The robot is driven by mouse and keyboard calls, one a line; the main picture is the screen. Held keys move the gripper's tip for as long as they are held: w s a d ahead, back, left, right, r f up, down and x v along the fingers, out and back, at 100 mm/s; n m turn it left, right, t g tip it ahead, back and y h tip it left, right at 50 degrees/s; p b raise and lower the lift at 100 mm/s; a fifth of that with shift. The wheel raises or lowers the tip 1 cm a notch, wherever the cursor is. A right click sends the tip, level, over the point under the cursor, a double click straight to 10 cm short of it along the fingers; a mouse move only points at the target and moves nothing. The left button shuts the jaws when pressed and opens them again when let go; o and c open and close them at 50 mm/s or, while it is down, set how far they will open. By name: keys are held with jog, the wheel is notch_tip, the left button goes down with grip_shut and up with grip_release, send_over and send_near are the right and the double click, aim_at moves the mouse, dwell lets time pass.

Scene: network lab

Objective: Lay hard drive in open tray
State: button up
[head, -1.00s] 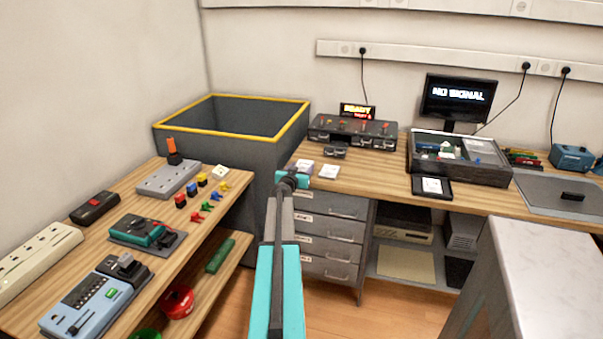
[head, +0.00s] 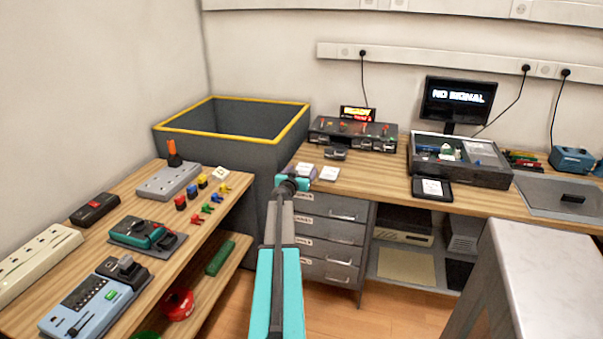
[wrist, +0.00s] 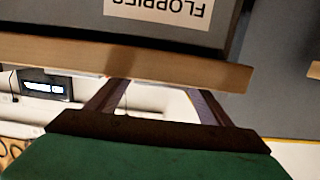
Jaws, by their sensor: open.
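A flat black box with a white label (head: 432,188), which looks like the hard drive, lies on the back desk in front of an opened computer case. A dark bay unit (head: 325,132) with a lit sign stands at the back of this desk. One small tray (head: 336,154) sticks out from its front and looks open. My gripper (head: 292,184) is at the desk's left front edge, left of the drive; its fingers are hidden there. In the wrist view my gripper (wrist: 157,88) is open and empty, with the desk edge across its tips.
Two small pale items (head: 329,173) lie on the desk near my gripper. Labelled drawers (head: 328,233) are below. A yellow-rimmed grey bin (head: 165,145) stands behind. A left bench (head: 90,233) holds several devices. A pale-topped stand (head: 555,260) is at right.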

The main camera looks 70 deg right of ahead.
jog(key=shift+r, duration=0.15)
jog(key=a+r+p, duration=0.1)
jog(key=a, duration=1)
jog(key=shift+s+a+r, duration=0.35)
jog(key=shift+a, duration=0.05)
jog(key=shift+s, duration=0.1)
dwell(0.7)
